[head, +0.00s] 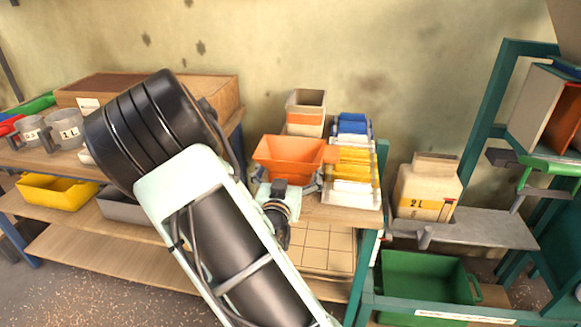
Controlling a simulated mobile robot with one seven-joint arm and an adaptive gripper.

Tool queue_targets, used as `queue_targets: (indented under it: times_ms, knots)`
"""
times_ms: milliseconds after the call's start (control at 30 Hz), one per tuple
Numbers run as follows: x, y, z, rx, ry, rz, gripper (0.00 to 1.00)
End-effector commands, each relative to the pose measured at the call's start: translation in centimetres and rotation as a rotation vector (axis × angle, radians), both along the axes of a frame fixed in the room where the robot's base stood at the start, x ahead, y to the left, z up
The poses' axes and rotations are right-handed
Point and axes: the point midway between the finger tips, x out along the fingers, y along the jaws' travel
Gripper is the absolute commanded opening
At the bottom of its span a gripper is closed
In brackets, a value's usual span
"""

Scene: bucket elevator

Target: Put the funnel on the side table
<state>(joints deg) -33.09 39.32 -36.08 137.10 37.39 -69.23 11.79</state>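An orange, wide-mouthed tapered vessel (290,154), which looks like the funnel, is at the right end of the wooden bench (340,215). My gripper (292,180) is just in front of and below it, pointing away from the camera. Parts of the gripper show on both sides below the vessel, but its fingertips are hidden. I cannot tell whether they touch or grip the vessel, or whether it rests on the bench. No surface is clearly marked as the side table; a grey ledge (480,230) stands right of the bench.
A beige 2L container (427,190) stands on the grey ledge, above a green bin (425,285). Grey jugs (68,128) stand left. The ledge's right part is clear.

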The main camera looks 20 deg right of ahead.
Motion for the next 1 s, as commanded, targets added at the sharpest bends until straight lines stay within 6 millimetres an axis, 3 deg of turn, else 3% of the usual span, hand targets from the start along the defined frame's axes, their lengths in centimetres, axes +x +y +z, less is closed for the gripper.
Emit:
queue_targets:
  times_ms: [400, 700, 1000]
  knots:
    - [0.0, 0.0, 0.7, -0.001, 0.001, 0.0, 1.0]
    - [-5.4, 3.7, 0.5, 0.001, 0.004, 0.004, 1.0]
    - [-6.5, 4.6, 1.0, -0.003, 0.004, 0.0, 1.0]
